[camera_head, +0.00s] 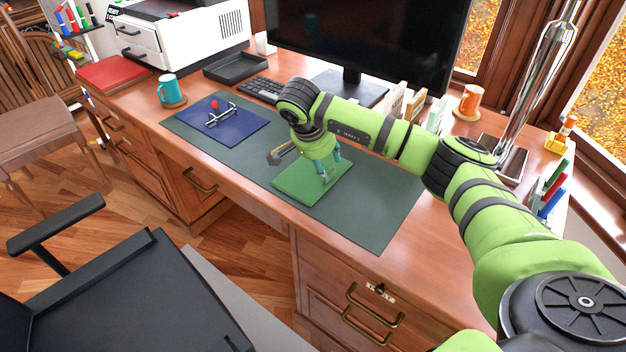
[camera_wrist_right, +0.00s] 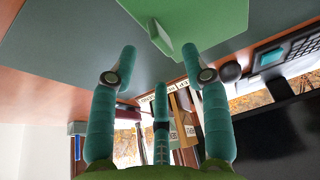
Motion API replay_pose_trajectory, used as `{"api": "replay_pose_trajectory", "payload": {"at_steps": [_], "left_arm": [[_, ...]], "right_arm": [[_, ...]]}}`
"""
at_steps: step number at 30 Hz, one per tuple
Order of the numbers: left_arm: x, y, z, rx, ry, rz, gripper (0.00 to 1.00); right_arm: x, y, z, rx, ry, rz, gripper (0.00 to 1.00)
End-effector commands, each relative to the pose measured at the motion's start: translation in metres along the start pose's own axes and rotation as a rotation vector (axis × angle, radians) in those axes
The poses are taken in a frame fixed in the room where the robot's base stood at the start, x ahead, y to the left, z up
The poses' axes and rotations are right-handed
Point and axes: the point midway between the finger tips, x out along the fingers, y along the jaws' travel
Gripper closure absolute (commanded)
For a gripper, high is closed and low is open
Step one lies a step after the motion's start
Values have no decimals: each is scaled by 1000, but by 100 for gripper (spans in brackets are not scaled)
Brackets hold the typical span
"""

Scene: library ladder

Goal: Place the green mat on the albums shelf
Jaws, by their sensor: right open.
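The green mat (camera_head: 300,187) lies on the dark green desk pad, in the middle of the desk. In the right wrist view the mat (camera_wrist_right: 222,14) is at the top edge, with a small raised green tab (camera_wrist_right: 161,38) on it. My right gripper (camera_head: 328,178) points down over the mat's right half. Its teal fingers are spread, with nothing held between them. I cannot tell whether the fingertips touch the mat. In the right wrist view the fingers (camera_wrist_right: 165,65) stand apart near the tab. My left gripper is not in view. I cannot make out the albums shelf.
A blue mat (camera_head: 240,133) with a small metal stand lies left on the desk pad (camera_head: 385,205). A monitor (camera_head: 370,40), keyboard (camera_head: 262,88) and orange mug (camera_head: 469,100) stand behind. A teal mug (camera_head: 168,89) is at left. The pad's front right is clear.

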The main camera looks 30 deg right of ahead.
Motion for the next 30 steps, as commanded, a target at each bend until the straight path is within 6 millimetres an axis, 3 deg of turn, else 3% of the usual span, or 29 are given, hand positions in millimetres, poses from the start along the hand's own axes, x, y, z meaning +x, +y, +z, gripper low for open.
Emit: {"api": "replay_pose_trajectory", "payload": {"at_steps": [3,6,12,19,22,23,30], "left_arm": [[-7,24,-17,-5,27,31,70],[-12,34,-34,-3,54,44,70],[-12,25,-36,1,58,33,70],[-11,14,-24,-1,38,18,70],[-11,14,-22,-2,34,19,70],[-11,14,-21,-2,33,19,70],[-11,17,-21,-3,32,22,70]], "right_arm": [[14,2,-1,0,-3,4,52],[30,4,-1,0,-4,4,52],[50,2,-1,-1,-3,1,52],[51,2,-1,-1,-3,-1,52],[50,2,-1,-1,-3,-1,92],[50,2,-1,-1,-3,-1,100],[50,2,-1,0,-3,-1,100]]}}
